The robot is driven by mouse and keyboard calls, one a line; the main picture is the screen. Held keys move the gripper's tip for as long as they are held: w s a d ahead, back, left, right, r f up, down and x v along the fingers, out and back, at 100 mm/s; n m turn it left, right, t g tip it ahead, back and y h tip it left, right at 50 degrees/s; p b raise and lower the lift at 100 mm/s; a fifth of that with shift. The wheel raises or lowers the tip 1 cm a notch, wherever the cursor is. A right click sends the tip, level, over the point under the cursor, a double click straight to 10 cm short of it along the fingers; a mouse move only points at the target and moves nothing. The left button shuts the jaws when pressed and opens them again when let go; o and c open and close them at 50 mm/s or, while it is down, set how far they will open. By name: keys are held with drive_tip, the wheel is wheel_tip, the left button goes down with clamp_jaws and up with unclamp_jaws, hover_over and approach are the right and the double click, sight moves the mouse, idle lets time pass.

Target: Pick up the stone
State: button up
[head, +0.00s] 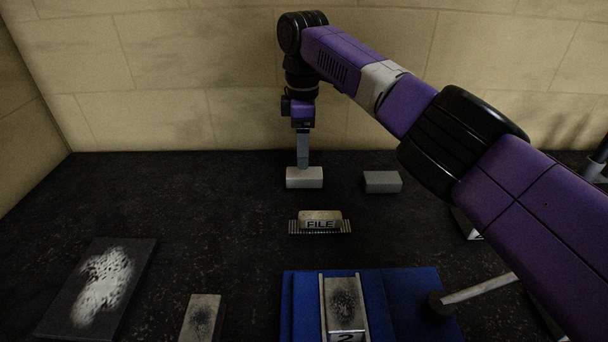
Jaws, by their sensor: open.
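A pale grey rectangular block (304,181), which looks like the stone, lies flat on the dark worktop near the back wall. A second, slightly darker grey block (382,182) lies to its right, and it could also be stone. My gripper (303,164) points straight down at the pale block, with its fingertips at the block's top or back edge. The fingers are seen nearly edge-on, so the gap between them is hidden. I cannot tell whether they touch the block. It still rests on the worktop.
A ribbed piece marked FILE (320,226) lies in front of the pale block. A blue base with a metal channel (300,306) is at the front, a rod (480,290) beside it. A white-dusted dark plate (138,262) and a small block (202,318) lie front left.

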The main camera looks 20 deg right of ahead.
sight(304, 172)
drive_tip(key=shift+w+d+f, duration=0.1)
drive_tip(key=shift+d+f, duration=0.1)
drive_tip(key=shift+d, duration=0.05)
drive_tip(key=shift+f, duration=0.3)
drive_tip(key=shift+f+p, duration=0.5)
drive_tip(key=shift+f, duration=2.9)
clamp_jaws()
wheel_tip(304, 172, up, 20)
drive_tip(key=shift+p, duration=0.35)
